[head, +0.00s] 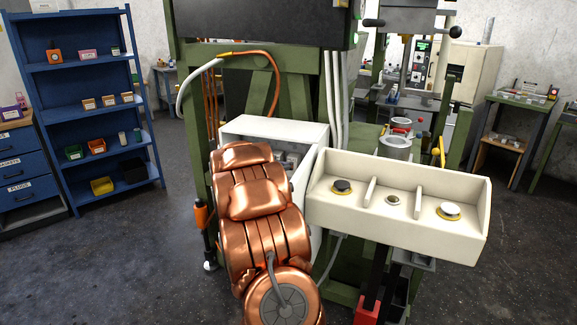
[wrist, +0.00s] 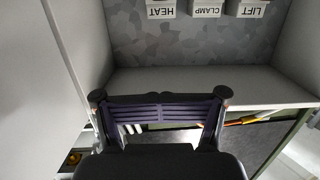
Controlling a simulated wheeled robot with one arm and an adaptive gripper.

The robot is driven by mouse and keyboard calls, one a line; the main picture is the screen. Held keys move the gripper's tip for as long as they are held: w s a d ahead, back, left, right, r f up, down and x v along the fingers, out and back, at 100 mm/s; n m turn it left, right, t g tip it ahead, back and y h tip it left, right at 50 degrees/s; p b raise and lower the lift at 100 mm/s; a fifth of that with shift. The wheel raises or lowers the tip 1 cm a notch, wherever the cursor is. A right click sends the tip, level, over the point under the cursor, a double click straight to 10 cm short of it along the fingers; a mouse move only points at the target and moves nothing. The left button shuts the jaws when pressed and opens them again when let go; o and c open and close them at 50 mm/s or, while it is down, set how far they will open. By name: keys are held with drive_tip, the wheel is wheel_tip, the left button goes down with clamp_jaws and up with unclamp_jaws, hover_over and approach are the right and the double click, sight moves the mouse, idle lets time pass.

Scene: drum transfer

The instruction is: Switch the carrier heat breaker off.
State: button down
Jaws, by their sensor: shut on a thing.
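A white open-front box (head: 275,130) stands behind my copper arm in the head view. In the wrist view I look into a pale box with a mottled grey back panel (wrist: 200,45). Along its top edge sit white blocks with upside-down labels: HEAT (wrist: 160,10), CLAMP (wrist: 207,9) and LIFT (wrist: 247,8). The tops of these blocks are cut off, so I cannot tell any switch position. The head view hides my gripper behind the arm.
A cream control box (head: 400,205) with black and white knobs stands right of my arm. A green machine frame (head: 260,65) rises behind. In the wrist view, the box's side wall (wrist: 80,50) is close at left, and orange cabling (wrist: 250,119) runs below the pale ledge (wrist: 210,87).

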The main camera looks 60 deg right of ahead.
drive_tip(key=shift+p+x, duration=1.35)
drive_tip(key=shift+x, duration=3.7)
drive_tip(key=shift+s+a+f, duration=0.1)
drive_tip(key=shift+a+f, duration=0.4)
drive_tip(key=shift+f, duration=0.35)
drive_tip(key=shift+s+a+f, duration=0.1)
drive_tip(key=shift+a+f, duration=0.4)
drive_tip(key=shift+f, duration=0.35)
drive_tip(key=shift+a+f+b, duration=0.2)
drive_tip(key=shift+f+b, duration=0.1)
drive_tip(key=shift+b, duration=0.5)
drive_tip(key=shift+s+d+r+h, duration=0.1)
drive_tip(key=shift+s+d+h, duration=0.1)
drive_tip(key=shift+h, duration=0.1)
drive_tip(key=shift+w+a+b, duration=0.15)
drive_tip(key=shift+w+b, duration=0.05)
drive_tip(key=shift+b, duration=0.45)
